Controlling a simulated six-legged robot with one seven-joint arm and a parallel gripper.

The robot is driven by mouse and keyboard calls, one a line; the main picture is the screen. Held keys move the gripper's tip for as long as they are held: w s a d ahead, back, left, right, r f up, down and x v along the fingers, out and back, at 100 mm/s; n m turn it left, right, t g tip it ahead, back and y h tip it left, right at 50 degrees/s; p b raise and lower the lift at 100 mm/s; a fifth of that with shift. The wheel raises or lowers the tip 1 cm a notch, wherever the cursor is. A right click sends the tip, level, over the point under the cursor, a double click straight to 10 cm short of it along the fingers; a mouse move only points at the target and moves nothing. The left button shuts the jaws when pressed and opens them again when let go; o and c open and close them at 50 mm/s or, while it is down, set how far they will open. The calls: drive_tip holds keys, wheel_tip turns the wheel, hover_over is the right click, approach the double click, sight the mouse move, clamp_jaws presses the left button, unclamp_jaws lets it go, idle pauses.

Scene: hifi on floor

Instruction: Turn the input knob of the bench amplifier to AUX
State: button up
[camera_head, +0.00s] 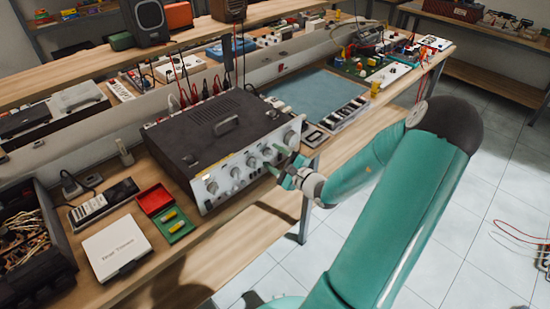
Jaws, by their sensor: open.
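The bench amplifier (222,142) stands on the wooden bench, a dark box with a handle on top. Its silver front panel (226,183) faces the lower right and carries a row of several round knobs. The labels are too small to read, so I cannot tell which knob is the input knob or where it points. My wrist and fingers hide part of the panel's lower right.
A small red and green case (168,213) and a white box (117,246) lie left of the amplifier. A blue mat (318,97) and a circuit board (372,66) lie to its right. Cables rise behind it. The tiled floor in front is mostly clear.

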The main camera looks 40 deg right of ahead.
drive_tip(key=shift+c, duration=0.4)
drive_tip(key=shift+w, duration=0.1)
drive_tip(key=c, duration=0.9)
drive_tip(key=shift+m, duration=0.5)
drive_tip(key=m, duration=0.3)
drive_tip(key=shift+m, duration=0.3)
drive_tip(key=m, duration=0.5)
drive_tip(key=shift+m, duration=0.3)
drive_tip(key=m, duration=0.5)
drive_tip(key=shift+d, duration=0.1)
drive_tip(key=m, duration=0.4)
drive_tip(key=shift+m, duration=0.3)
